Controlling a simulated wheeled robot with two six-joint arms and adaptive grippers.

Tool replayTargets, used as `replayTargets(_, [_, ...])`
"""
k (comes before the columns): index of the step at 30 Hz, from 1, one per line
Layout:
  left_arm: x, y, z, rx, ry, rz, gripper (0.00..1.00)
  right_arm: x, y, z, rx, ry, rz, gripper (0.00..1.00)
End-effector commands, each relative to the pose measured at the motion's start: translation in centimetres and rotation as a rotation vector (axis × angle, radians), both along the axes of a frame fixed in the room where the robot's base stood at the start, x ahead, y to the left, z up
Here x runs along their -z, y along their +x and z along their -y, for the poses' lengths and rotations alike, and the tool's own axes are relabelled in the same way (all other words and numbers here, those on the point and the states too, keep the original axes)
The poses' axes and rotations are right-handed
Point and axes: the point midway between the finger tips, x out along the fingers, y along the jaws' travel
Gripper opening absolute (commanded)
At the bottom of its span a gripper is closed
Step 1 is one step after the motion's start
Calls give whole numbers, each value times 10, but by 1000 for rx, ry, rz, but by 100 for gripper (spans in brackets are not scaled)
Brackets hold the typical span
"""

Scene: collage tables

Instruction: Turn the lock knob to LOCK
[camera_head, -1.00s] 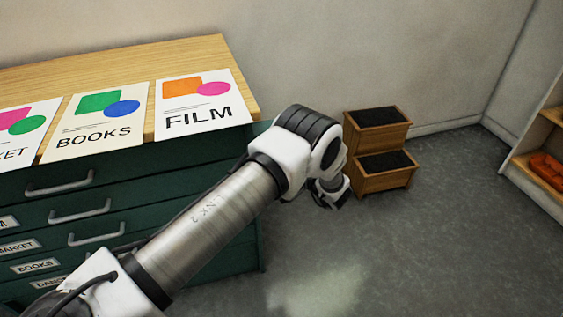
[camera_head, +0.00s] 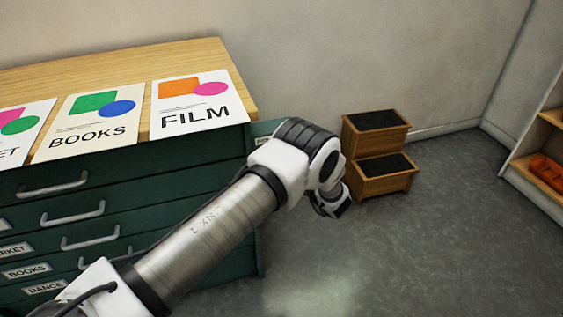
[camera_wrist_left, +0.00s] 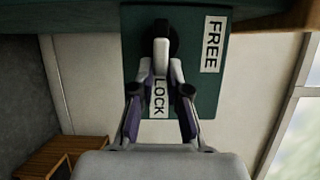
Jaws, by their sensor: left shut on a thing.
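In the left wrist view, a pale lever-like lock knob (camera_wrist_left: 161,52) on a dark hub stands on a green panel (camera_wrist_left: 190,90). The FREE label (camera_wrist_left: 213,45) is at the panel's upper right. The LOCK label (camera_wrist_left: 159,98) is below the hub, in line with the lever as seen here. My left gripper (camera_wrist_left: 162,72) is shut on the knob, one finger on each side. In the head view my left gripper (camera_head: 333,203) is small and partly hidden by its own wrist, and the knob is not visible. My right gripper is in neither view.
A green drawer cabinet (camera_head: 130,195) with a wooden top carries FILM (camera_head: 200,115), BOOKS (camera_head: 92,132) and another poster. A wooden step stool (camera_head: 383,185) stands behind my wrist. A shelf (camera_head: 530,165) is at right. Floor at lower right is clear.

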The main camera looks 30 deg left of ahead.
Motion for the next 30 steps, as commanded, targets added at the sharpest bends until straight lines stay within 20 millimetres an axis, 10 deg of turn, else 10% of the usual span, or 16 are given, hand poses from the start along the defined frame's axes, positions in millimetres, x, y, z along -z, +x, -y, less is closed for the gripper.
replayTargets(3, [-2, 1, -1, 1, 1, 3, 40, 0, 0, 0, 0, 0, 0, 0])
replayTargets(14, [-1, -1, 4, 1, 1, 1, 40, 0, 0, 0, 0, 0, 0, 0])
replayTargets(30, [0, -34, 107, 2, 1, 1, 40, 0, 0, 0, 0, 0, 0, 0])
